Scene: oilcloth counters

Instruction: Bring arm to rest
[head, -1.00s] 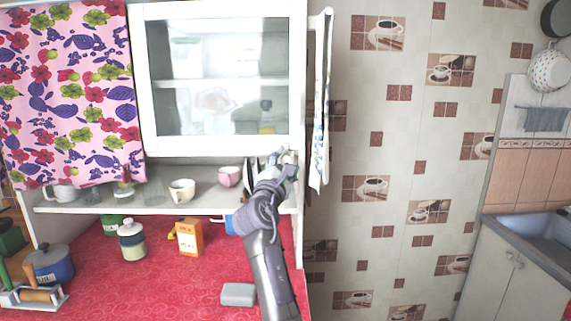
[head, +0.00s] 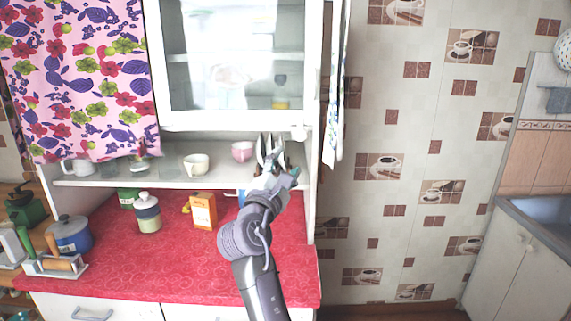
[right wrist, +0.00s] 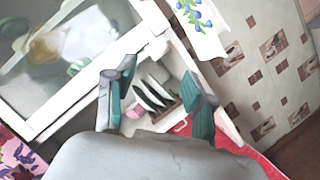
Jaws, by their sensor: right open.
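My right gripper (head: 284,178) is open and empty, raised in front of the cabinet's lower shelf near its right end. In the right wrist view its two teal-lined fingers (right wrist: 160,98) are spread wide with nothing between their tips. Behind them, dark plates in a rack (right wrist: 155,96) show in the gap, and the same plates (head: 268,152) stand just behind the gripper in the head view. My left gripper is not in view.
The white glass-door cabinet (head: 157,70) hangs above the shelf. A white cup (head: 196,164) and pink cup (head: 242,151) stand on the shelf. An orange box (head: 203,211) and a jar (head: 148,214) stand on the red counter (head: 130,270). Right of the cabinet is open space before the tiled wall.

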